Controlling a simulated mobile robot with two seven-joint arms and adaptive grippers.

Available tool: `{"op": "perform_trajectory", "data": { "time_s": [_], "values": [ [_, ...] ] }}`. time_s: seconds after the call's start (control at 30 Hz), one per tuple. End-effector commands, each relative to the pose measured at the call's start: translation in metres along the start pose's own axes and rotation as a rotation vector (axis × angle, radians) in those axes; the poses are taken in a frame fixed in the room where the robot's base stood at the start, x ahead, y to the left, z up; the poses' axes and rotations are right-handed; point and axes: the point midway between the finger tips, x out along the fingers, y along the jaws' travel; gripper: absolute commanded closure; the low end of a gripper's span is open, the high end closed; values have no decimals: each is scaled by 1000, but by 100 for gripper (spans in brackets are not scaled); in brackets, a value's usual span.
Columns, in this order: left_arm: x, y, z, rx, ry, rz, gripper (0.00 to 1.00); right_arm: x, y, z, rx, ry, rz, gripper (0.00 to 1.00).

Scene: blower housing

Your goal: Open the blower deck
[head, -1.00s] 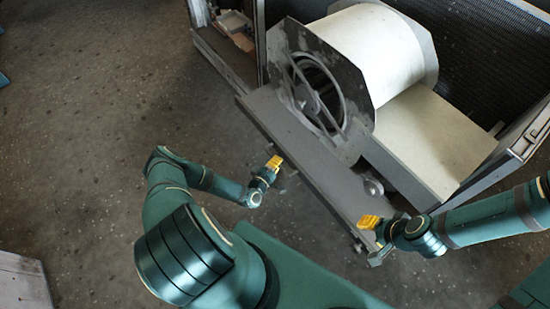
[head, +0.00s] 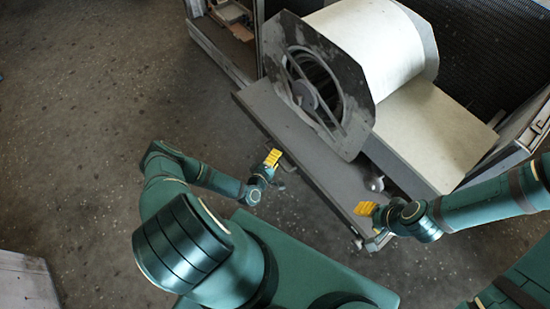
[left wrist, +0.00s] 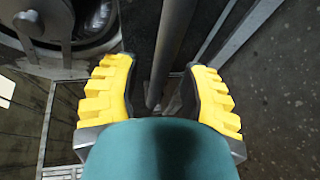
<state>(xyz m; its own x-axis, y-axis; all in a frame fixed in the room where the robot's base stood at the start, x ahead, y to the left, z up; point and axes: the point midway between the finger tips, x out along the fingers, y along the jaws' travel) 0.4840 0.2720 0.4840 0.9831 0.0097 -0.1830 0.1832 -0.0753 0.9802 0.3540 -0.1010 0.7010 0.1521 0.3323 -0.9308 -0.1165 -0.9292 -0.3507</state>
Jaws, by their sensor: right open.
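The blower deck (head: 262,103) is a long grey platform with a straight front edge. The blower housing, a pale drum with dark octagonal end plates (head: 362,85), stands on it. My left gripper (head: 272,157) is at the middle of the deck's front edge. In the left wrist view its yellow fingers (left wrist: 160,95) are spread wide, with a grey bar (left wrist: 172,45) running between them and a gap visible on each side. My right gripper (head: 366,208) is open by the deck's near right end. Whether it touches the deck cannot be told.
A cream block (head: 430,130) lies behind the deck, before a dark mesh wall (head: 480,50). An open-fronted cabinet (head: 222,50) stands at the upper left. A pale box (head: 25,283) is at the lower left. The floor (head: 90,120) left of the deck is clear.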

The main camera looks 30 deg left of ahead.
Motion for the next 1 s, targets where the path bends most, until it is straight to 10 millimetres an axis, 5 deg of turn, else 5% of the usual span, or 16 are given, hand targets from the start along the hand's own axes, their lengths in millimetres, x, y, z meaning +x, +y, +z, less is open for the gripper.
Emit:
{"op": "perform_trajectory", "data": {
  "time_s": [0.33,0.8,1.0],
  "values": [
    [-10,1,0,-1,-1,2,57,0,0,0,0,0,0,53],
    [-98,0,0,-1,0,-1,57,0,0,0,0,0,0,53],
    [-117,0,0,-1,0,0,57,0,0,0,0,0,0,53]
  ]
}}
